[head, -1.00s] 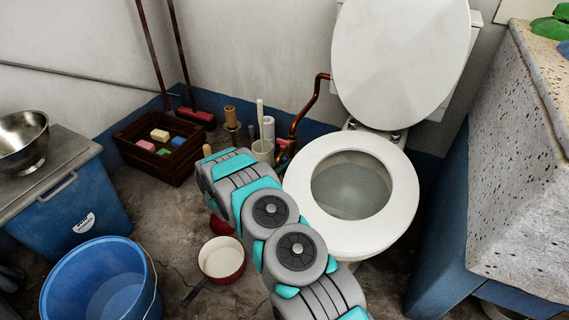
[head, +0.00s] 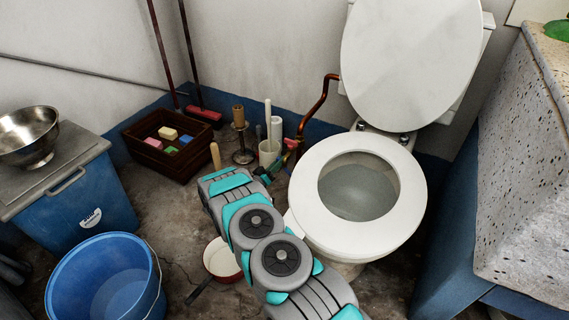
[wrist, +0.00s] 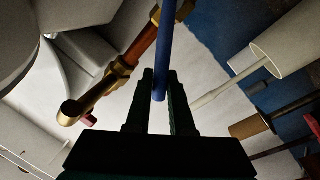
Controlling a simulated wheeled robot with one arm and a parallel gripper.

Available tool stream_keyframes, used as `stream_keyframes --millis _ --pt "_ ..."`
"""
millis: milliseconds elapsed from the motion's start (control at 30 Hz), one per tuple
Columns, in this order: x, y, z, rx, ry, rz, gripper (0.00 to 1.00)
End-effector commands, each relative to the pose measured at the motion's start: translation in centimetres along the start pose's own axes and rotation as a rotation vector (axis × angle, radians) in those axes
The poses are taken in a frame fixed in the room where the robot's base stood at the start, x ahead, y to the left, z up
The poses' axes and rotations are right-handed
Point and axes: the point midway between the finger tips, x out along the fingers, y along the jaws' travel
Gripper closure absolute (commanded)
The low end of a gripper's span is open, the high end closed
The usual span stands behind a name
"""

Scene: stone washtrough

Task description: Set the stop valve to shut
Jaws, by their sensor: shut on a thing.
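The stop valve shows in the wrist view as brass fittings on a copper pipe (wrist: 139,46), with a blue lever (wrist: 162,55). The pipe slants from lower left to upper right, and the lever crosses the picture nearly upright, at an angle to it. My gripper (wrist: 160,78) has its two dark fingers closed on either side of the lever's near end. In the head view the copper pipe (head: 325,97) bends down beside the toilet. My gripper and the valve's lower part are small and partly hidden there behind my arm, so the lever's exact setting is hard to read.
The toilet (head: 402,213) stands close right of my arm. A saucepan (head: 218,262) and blue bucket (head: 75,297) are on the floor at left.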

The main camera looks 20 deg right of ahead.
Motion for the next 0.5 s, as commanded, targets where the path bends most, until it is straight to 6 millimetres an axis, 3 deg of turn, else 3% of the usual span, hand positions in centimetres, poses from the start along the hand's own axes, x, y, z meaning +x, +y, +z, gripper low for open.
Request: stream_keyframes --millis 500 --pt "-1.0 -4.1 1.5 -0.484 0.097 -0.003 1.0"
